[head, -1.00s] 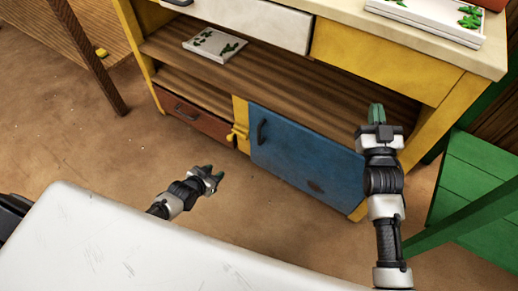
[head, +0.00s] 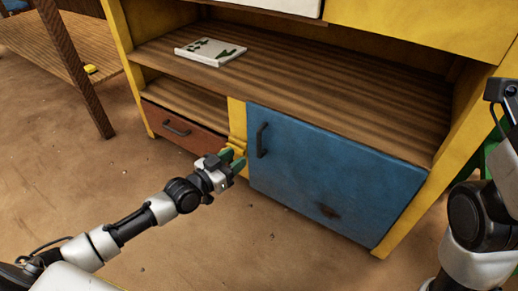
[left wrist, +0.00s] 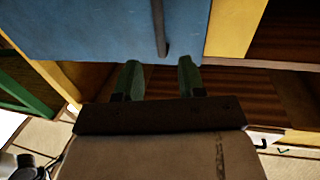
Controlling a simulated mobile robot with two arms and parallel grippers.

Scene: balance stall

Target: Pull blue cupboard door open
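The blue cupboard door (head: 330,175) is closed in the lower right of the yellow cabinet in the head view. Its dark upright handle (head: 262,140) is near the door's left edge. My left gripper (head: 238,160) is just left of and below the handle, in front of the yellow post. In the left wrist view, the two green fingers (left wrist: 159,70) are apart with nothing between them. The handle (left wrist: 160,28) lies beyond the fingertips there, against the blue door (left wrist: 90,30). My right arm is at the right edge of the head view; its fingers are out of frame.
A red-brown drawer (head: 183,127) is left of the yellow post. A yellow latch-like piece (head: 237,145) on the post is close to my left gripper. A white tile-like board (head: 210,52) lies on the open shelf. Floor in front is clear.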

